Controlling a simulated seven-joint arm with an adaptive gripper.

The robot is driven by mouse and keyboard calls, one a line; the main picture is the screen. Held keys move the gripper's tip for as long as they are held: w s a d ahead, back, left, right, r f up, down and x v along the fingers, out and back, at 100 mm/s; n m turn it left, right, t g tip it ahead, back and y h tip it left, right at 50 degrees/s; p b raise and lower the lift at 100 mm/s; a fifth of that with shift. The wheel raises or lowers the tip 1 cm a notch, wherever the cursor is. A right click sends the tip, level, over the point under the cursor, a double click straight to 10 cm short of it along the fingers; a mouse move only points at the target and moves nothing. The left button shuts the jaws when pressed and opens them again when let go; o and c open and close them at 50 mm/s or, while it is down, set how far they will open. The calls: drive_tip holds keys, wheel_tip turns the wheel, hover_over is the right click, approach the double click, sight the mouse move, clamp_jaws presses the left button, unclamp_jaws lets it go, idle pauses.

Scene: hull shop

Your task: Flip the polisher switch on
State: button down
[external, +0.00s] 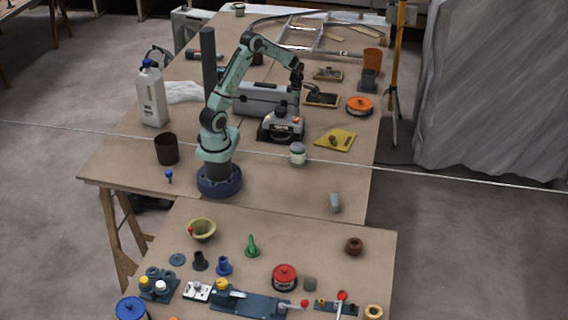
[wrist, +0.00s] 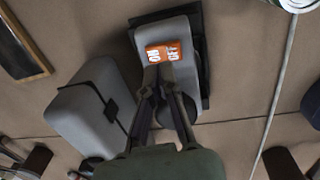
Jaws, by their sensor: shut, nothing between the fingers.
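The polisher (external: 283,127) is a grey unit with a black base on the table in the external view. In the wrist view its grey body (wrist: 183,22) carries an orange rocker switch (wrist: 163,52), marked ON at its left end and OFF at its right. I cannot tell which end is pressed down. My gripper (wrist: 158,78) is shut and empty, with its fingertips just below the switch in the picture, towards the ON side. Whether they touch it is unclear. In the external view my gripper (external: 295,104) points down over the polisher.
A grey case (external: 262,98) stands close behind the polisher. A lidded jar (external: 297,153) and a yellow cloth (external: 336,140) lie nearby. Black-topped blocks (external: 321,98) and an orange-lidded tin (external: 359,105) are to the right. Bare tabletop (external: 290,190) lies in front.

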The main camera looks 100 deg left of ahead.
sight(297, 117)
wheel_tip(297, 117, up, 11)
drive_tip(key=a, duration=0.1)
drive_tip(key=shift+a, duration=0.3)
drive_tip(key=shift+w+r, duration=0.1)
